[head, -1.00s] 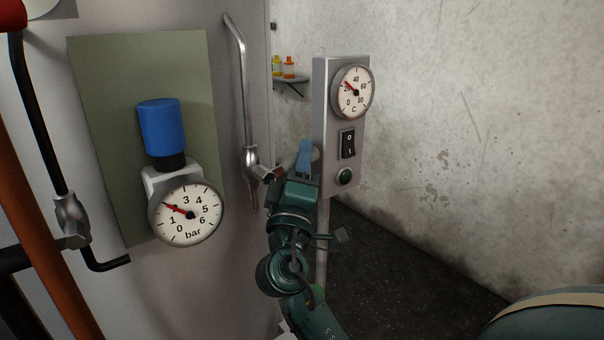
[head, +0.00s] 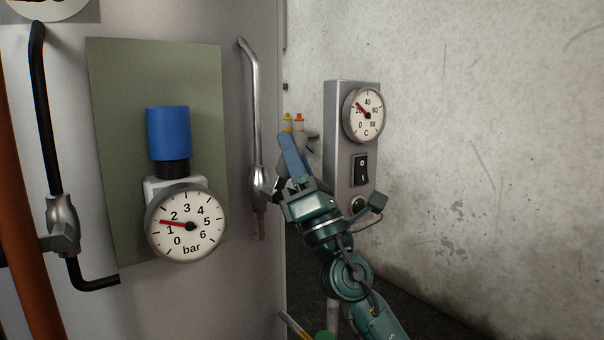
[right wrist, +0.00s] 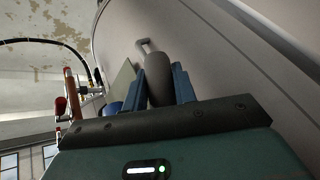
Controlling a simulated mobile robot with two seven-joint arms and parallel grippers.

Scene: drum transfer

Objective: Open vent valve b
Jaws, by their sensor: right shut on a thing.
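A silver valve (head: 262,180) with a bent pipe (head: 250,85) rising from it is on the right side of the pale drum wall. No label reading "b" is visible. My right gripper (head: 285,168) is beside this valve, its blue fingers pointing up and left. In the right wrist view a grey rounded part (right wrist: 158,80) lies between the two blue fingers (right wrist: 162,88), and the gripper is shut on it. The gripper hides part of the valve in the head view. My left gripper is not in view.
A pressure gauge (head: 186,226) under a blue cap (head: 168,133) is left of the valve; its needle sits between 1 and 2. Another valve (head: 62,222) with black pipe is at far left. A switch box (head: 343,150) with a temperature gauge (head: 367,114) stands to the right.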

